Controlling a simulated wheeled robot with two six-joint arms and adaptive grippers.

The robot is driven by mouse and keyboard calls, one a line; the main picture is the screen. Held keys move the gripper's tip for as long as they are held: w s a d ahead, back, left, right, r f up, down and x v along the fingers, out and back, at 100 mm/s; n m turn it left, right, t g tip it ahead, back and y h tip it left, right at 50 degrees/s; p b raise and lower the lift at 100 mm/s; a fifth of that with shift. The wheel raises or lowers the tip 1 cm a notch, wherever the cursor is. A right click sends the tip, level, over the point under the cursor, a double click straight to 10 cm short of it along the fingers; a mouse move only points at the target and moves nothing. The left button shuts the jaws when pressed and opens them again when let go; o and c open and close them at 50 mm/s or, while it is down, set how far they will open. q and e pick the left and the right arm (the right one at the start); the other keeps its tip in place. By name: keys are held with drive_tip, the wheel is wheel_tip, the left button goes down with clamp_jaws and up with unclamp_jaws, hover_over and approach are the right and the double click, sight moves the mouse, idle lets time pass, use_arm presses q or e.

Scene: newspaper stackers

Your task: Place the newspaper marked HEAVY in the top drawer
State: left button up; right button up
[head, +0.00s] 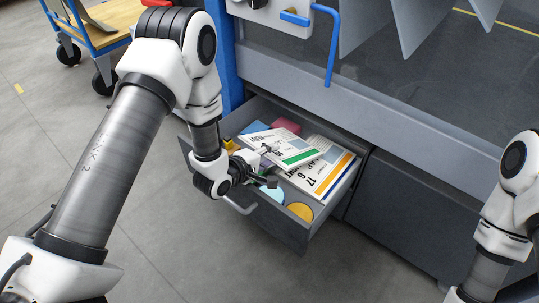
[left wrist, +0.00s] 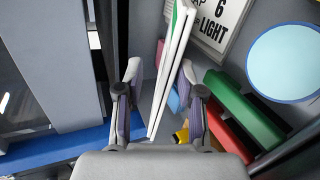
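An open grey drawer (head: 283,226) holds papers and small items. A white newspaper with a green stripe (head: 283,147) lies tilted across the drawer's contents; its marking is not readable. A second newspaper (head: 325,182), with an orange and blue stripe, lies under and beside it; in the left wrist view a paper in the drawer reads LIGHT (left wrist: 218,20). My left gripper (head: 268,167) is inside the drawer at the green-striped newspaper's near edge. In the left wrist view that newspaper (left wrist: 170,75) stands edge-on between the parted fingers, with a gap on the left side.
The drawer also holds a blue disc (head: 273,193), a yellow disc (head: 300,211), a pink block (head: 287,125) and, in the left wrist view, a green block (left wrist: 245,108). A closed grey front (head: 415,215) is to the right. A blue-framed trolley (head: 100,35) stands back left.

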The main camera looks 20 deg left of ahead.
use_arm(q)
drive_tip(key=p+v, duration=0.2)
drive_tip(key=v, duration=0.3)
drive_tip(key=r+p+v, duration=0.1)
drive_tip(key=p+v, duration=0.1)
drive_tip(key=v, duration=0.4)
drive_tip(key=shift+s+a+r, duration=0.15)
drive_tip(key=shift+s+a, duration=0.05)
drive_tip(key=shift+s, duration=0.2)
